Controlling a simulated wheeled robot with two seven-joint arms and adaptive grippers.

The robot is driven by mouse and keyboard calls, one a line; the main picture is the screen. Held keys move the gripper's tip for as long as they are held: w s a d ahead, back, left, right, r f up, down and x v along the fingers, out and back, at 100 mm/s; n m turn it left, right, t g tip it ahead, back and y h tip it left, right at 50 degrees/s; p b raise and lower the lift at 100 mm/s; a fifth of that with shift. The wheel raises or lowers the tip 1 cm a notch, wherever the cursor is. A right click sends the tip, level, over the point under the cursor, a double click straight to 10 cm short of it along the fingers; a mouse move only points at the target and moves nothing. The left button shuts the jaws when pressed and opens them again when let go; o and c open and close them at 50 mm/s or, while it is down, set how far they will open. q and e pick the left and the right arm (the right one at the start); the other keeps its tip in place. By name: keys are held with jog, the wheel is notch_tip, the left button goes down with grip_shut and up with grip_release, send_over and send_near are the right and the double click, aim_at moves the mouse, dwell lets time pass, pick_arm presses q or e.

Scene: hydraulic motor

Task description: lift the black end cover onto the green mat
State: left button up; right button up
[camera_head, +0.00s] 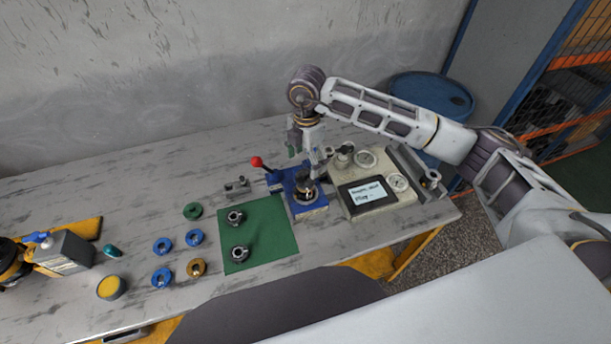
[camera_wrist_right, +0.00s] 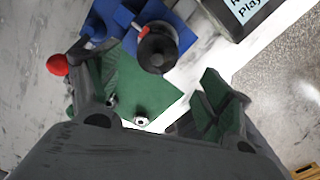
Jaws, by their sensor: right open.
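The black end cover (camera_head: 306,188) appears to be the dark round part seated in the blue fixture (camera_head: 311,208) at the middle of the table. In the right wrist view, the dark round part (camera_wrist_right: 158,48) sits on the blue block, beyond the fingertips. My right gripper (camera_head: 309,158) is above the fixture; its fingers are spread and empty in the right wrist view (camera_wrist_right: 152,88). The green mat (camera_head: 267,222) lies just left of the fixture, with two small dark metal parts (camera_head: 236,218) (camera_head: 240,254) on it. My left gripper is not in view.
A red-knobbed lever (camera_head: 256,162) rises at the fixture's left. A beige unit with a screen (camera_head: 366,194) and gauges stands to its right. Several blue, green and bronze rings (camera_head: 196,268) lie left of the mat. The mat's right half is clear.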

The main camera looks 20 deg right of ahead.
aim_at(305, 173)
jog(key=shift+f, duration=0.7)
jog(key=shift+f+p, duration=0.45)
jog(key=shift+f, duration=0.5)
jog(key=shift+w+a+f+p, duration=0.15)
jog(key=shift+f+p, duration=0.15)
jog(key=shift+f, duration=1.35)
jog(key=c, duration=1.3)
jog(key=shift+r, duration=0.1)
